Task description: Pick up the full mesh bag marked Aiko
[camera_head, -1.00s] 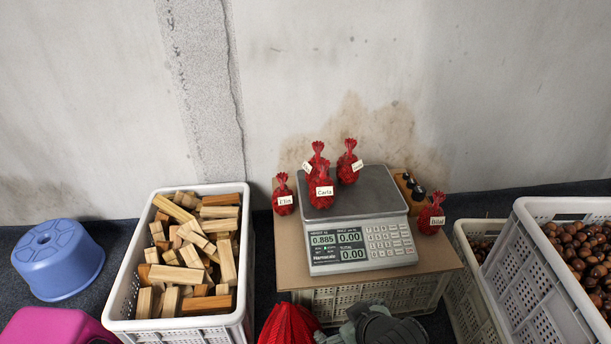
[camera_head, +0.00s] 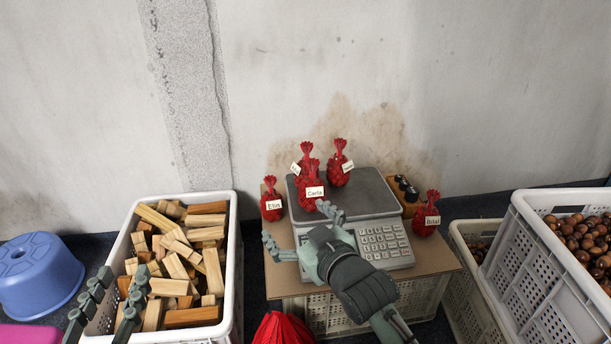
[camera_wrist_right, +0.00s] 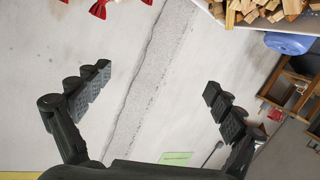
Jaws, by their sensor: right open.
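Three red mesh bags stand on the scale (camera_head: 375,190). The front one is marked Carla (camera_head: 311,194). The back left bag (camera_head: 305,150) has a tilted tag too small to read surely, and Carla's bag partly hides it. The back right bag's (camera_head: 339,170) tag is also unreadable. I cannot tell which is Aiko. My right gripper (camera_head: 294,222) is open and empty in front of the bags, over the scale's front left. In the right wrist view its fingers (camera_wrist_right: 157,78) are spread, with red bag parts (camera_wrist_right: 98,9) at the top edge. My left gripper (camera_head: 123,274) is open over the wood crate.
Bags marked Elin (camera_head: 271,204) and Bilal (camera_head: 427,219) stand beside the scale on the board (camera_head: 437,262). The crate of wood blocks (camera_head: 233,262) is left, chestnut crates (camera_head: 535,243) are right. A red mesh heap (camera_head: 283,330) lies in front.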

